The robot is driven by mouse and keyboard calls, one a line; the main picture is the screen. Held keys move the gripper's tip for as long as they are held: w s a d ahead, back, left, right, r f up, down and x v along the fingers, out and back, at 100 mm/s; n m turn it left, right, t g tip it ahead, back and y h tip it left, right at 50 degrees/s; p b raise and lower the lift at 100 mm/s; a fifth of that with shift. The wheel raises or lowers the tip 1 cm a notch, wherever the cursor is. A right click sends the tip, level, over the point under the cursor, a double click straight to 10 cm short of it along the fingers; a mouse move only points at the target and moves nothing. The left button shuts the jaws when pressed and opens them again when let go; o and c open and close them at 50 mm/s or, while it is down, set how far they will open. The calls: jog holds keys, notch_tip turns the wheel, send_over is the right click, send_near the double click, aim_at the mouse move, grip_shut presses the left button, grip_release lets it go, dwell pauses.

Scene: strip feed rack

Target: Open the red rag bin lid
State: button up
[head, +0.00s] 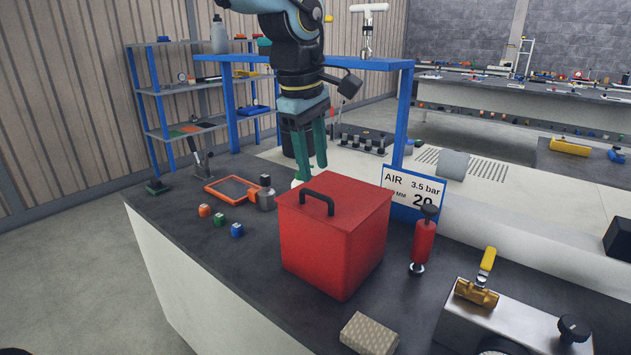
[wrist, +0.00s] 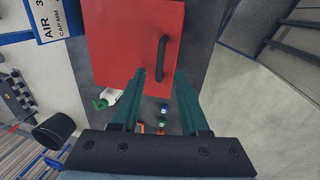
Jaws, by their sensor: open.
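The red rag bin (head: 333,247) stands on the dark bench top. Its flat red lid (head: 340,200) is closed and carries a black bar handle (head: 317,201) near its left side. In the wrist view the lid (wrist: 120,45) fills the upper middle, with the handle (wrist: 161,58) near its right edge. My gripper (head: 312,168) is above and behind the bin in the head view, fingers pointing down. In the wrist view my gripper (wrist: 160,85) has its two green fingers apart, with nothing between them, reaching toward the lid's near edge. It appears clear of the handle.
Small coloured blocks (head: 220,219) and an orange-framed tray (head: 234,189) lie left of the bin. A beige block (head: 369,335) lies in front.

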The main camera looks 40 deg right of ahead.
aim_at(316, 196)
jog(key=shift+w+d+f, duration=0.1)
jog(key=shift+d+f, duration=0.15)
jog(key=shift+f, duration=1)
jog(key=shift+d+f, duration=0.2)
jog(key=shift+f, duration=1)
grip_shut()
